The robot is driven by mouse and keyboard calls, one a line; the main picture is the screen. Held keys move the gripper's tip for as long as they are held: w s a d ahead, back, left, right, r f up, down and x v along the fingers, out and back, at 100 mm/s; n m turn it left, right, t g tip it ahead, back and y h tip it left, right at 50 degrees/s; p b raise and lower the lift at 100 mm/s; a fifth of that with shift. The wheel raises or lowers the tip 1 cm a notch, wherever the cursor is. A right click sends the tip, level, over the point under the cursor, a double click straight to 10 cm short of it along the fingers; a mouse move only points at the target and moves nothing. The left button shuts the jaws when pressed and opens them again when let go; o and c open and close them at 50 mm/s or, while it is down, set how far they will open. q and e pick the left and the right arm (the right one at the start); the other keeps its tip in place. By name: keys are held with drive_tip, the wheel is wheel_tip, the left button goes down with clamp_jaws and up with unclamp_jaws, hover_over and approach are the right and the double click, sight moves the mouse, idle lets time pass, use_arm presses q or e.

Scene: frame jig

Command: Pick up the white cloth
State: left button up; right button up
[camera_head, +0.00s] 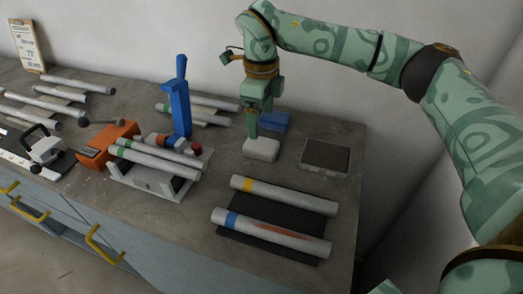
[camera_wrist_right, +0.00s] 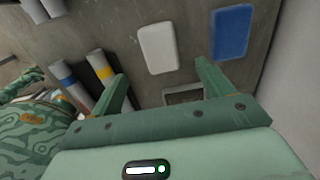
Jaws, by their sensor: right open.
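The white cloth (camera_head: 261,151) is a folded, rounded block lying flat on the workbench. In the right wrist view the white cloth (camera_wrist_right: 157,48) lies beyond the fingertips, roughly between them in line. My right gripper (camera_head: 252,132) points down just above the cloth in the head view; whether it touches is unclear. In the right wrist view the right gripper (camera_wrist_right: 163,78) has its fingers spread wide with nothing between them. A blue cloth (camera_head: 277,121) lies behind the white one, and on its right in the wrist view (camera_wrist_right: 232,33). My left gripper is not in view.
A dark-topped grey tray (camera_head: 325,155) is right of the cloth. Two tubes with yellow (camera_head: 285,195) and blue (camera_head: 270,232) bands lie on a dark mat in front. A jig with a blue upright lever (camera_head: 180,100) stands left. A wall is behind.

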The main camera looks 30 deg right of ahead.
sight(264, 144)
wheel_tip(264, 144, down, 4)
drive_tip(key=shift+b, duration=0.35)
drive_tip(key=f, duration=0.1)
drive_tip(key=f+b, duration=0.1)
drive_tip(key=f, duration=0.1)
drive_tip(key=f+b, duration=0.1)
drive_tip(key=f, duration=0.1)
drive_tip(key=shift+s+d+f, duration=0.2)
drive_tip(key=shift+d, duration=0.05)
drive_tip(key=shift+r, duration=0.15)
drive_tip(key=shift+c, duration=0.3)
drive_tip(key=c, duration=1)
